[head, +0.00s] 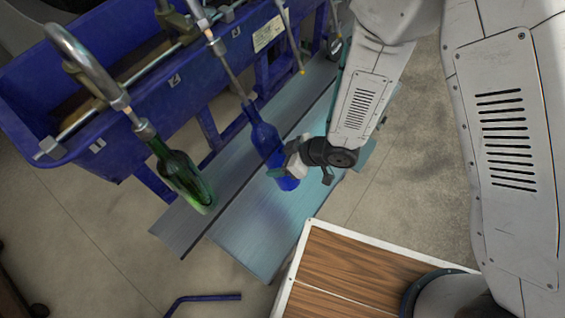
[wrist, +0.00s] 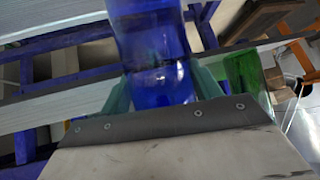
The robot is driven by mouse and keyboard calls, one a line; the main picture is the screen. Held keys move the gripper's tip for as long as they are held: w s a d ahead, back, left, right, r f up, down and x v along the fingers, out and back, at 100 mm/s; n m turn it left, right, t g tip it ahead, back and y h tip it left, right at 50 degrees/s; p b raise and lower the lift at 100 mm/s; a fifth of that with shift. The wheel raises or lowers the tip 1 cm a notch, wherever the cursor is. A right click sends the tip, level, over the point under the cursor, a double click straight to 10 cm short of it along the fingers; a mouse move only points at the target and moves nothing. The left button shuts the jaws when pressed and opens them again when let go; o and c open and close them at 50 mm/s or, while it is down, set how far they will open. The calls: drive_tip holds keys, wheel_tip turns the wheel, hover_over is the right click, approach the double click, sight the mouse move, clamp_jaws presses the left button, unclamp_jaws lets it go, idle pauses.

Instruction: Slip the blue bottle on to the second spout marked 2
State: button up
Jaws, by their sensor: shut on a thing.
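The blue bottle (head: 264,138) stands tilted, its neck up at the lower end of the second spout (head: 222,62) from the left. The spout's thin tube meets the bottle's mouth in line; how far it reaches inside I cannot tell. My gripper (head: 287,167) is shut on the lower part of the blue bottle from the right. In the wrist view the bottle (wrist: 153,45) sits between both greenish jaws (wrist: 160,90). The spout's number mark is too small to read.
A green bottle (head: 182,175) hangs on the first spout (head: 85,60) at left. Further spouts (head: 290,38) to the right are empty. The blue trough (head: 130,95) stands behind, slatted boards (head: 245,225) lie below. A wood-topped surface (head: 350,270) is at front right.

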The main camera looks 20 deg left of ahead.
sight(266, 127)
drive_tip(key=shift+w+a+r, duration=0.25)
drive_tip(key=shift+a+r, duration=0.6)
drive_tip(key=shift+r, duration=1)
drive_tip(key=shift+w+a+r, duration=0.25)
drive_tip(key=shift+a+r, duration=0.55)
drive_tip(key=shift+r, duration=1.05)
drive_tip(key=shift+w+a+r, duration=0.25)
drive_tip(key=shift+a+r, duration=0.6)
drive_tip(key=shift+r, duration=1)
drive_tip(key=shift+a+f, duration=0.3)
drive_tip(key=shift+f, duration=0.1)
drive_tip(key=shift+w+a+f+y, duration=0.2)
drive_tip(key=shift+a+f+y, duration=0.2)
drive_tip(key=shift+a, duration=0.15)
drive_tip(key=shift+w+a+f+y, duration=0.15)
drive_tip(key=shift+a+f+y, duration=0.25)
drive_tip(key=shift+a, duration=0.1)
drive_tip(key=shift+w+a+f+n+t+y, duration=0.15)
drive_tip(key=shift+a+f+y, duration=0.15)
drive_tip(key=shift+a, duration=0.25)
drive_tip(key=shift+w+a+f+n+t+y, duration=0.1)
drive_tip(key=shift+w+a+f+y, duration=0.15)
drive_tip(key=shift+a, duration=0.35)
drive_tip(key=shift+w+a+f+n+t+y, duration=0.1)
drive_tip(key=shift+a+f+y, duration=0.25)
drive_tip(key=shift+a, duration=0.2)
drive_tip(key=shift+d+f, duration=0.15)
drive_tip(key=shift+f, duration=0.8)
drive_tip(key=o, duration=1.4)
drive_tip(key=shift+c, duration=0.2)
